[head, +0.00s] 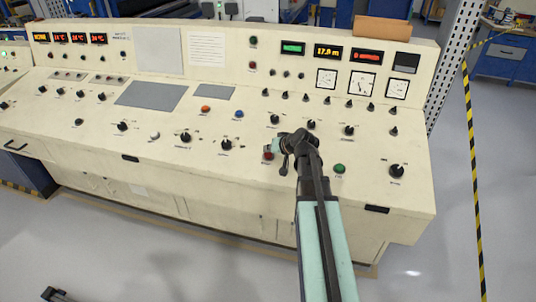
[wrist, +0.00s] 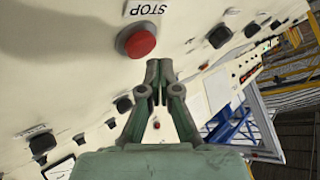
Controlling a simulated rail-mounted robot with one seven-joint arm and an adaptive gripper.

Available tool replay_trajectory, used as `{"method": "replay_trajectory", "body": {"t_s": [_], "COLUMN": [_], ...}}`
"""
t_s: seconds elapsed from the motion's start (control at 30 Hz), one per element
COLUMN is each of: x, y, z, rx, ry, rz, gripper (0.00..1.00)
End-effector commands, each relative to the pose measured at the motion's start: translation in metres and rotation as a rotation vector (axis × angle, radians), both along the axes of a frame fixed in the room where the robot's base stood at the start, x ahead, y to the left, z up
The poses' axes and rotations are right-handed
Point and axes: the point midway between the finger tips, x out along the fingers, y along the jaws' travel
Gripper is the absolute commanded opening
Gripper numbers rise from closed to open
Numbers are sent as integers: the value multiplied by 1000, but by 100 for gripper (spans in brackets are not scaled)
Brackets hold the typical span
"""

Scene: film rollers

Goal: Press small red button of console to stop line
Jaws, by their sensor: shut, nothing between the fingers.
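The cream console (head: 215,165) fills the head view. A red button (head: 268,156) sits on its sloping front panel, just left of my gripper (head: 285,166). In the wrist view, a round red button (wrist: 137,41) in a dark collar stands beside an upside-down STOP label (wrist: 146,9). My gripper (wrist: 158,72) is shut and empty there. Its fingertips are just right of and below the button in the picture, close to it; no contact shows. In the head view, my wrist partly hides the fingers.
A green button (head: 340,169) lies right of my gripper. Black knobs (head: 311,125) surround the area. An orange button (head: 205,109) and a blue button (head: 239,114) sit further left. A smaller red button (head: 252,65) is on the upright back panel.

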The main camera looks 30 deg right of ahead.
Motion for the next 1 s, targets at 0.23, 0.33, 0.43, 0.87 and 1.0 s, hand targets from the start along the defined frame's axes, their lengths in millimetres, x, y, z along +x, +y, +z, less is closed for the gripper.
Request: {"method": "replay_trajectory", "body": {"t_s": [0.23, 0.33, 0.43, 0.87, 1.0], "x": [0, -1, -2, -8, -9], "y": [0, 1, 2, 7, 8], "z": [1, 5, 12, 47, 49], "rx": [0, 0, -1, 1, 0], "ry": [0, 0, 0, -1, 0], "rz": [0, 0, 1, 0, 0], "gripper": [0, 0, 0, 0, 0]}}
